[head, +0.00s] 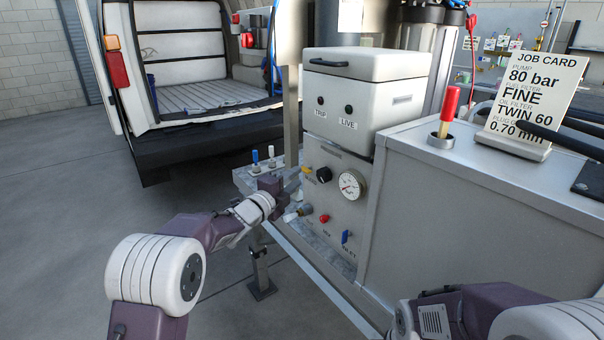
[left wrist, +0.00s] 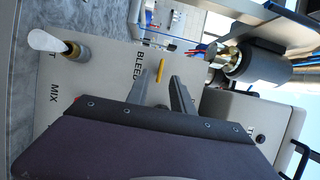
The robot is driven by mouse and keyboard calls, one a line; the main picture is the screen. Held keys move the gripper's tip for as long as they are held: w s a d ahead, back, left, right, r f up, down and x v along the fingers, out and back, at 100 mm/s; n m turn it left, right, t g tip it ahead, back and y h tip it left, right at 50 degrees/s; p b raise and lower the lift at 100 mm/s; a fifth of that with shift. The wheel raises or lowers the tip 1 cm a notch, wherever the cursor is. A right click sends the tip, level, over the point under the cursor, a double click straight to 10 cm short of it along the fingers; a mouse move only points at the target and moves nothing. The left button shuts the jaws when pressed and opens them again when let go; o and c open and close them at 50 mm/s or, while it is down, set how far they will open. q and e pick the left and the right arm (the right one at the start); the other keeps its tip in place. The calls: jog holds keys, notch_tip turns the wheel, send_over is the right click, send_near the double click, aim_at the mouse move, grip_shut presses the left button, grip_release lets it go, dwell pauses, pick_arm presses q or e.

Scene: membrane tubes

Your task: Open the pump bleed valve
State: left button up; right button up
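The bleed valve shows in the left wrist view as a small yellow lever (left wrist: 160,70) beside the word BLEED on the pale pump panel (left wrist: 105,75). In the head view its yellow handle (head: 306,170) is partly hidden near my left gripper (head: 284,183). In the left wrist view my left gripper (left wrist: 160,86) is open, its two dark fingers spread with the lever just ahead between their tips. I cannot tell whether a finger touches it. My right arm shows at the bottom right of the head view, but its gripper is out of view.
The panel also bears a black knob (head: 324,174), a pressure gauge (head: 352,185), a red knob (head: 324,218) and a blue lever (head: 346,237). A white-tipped lever (left wrist: 46,42) stands by the MIX label. A grey tank (head: 480,215) holds a red-handled tool (head: 449,108) and job card (head: 532,95).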

aim_at(307, 169)
pick_arm(q)
jog(key=x, duration=0.4)
jog(key=shift+w+d, duration=0.2)
jog(key=shift+w, duration=0.1)
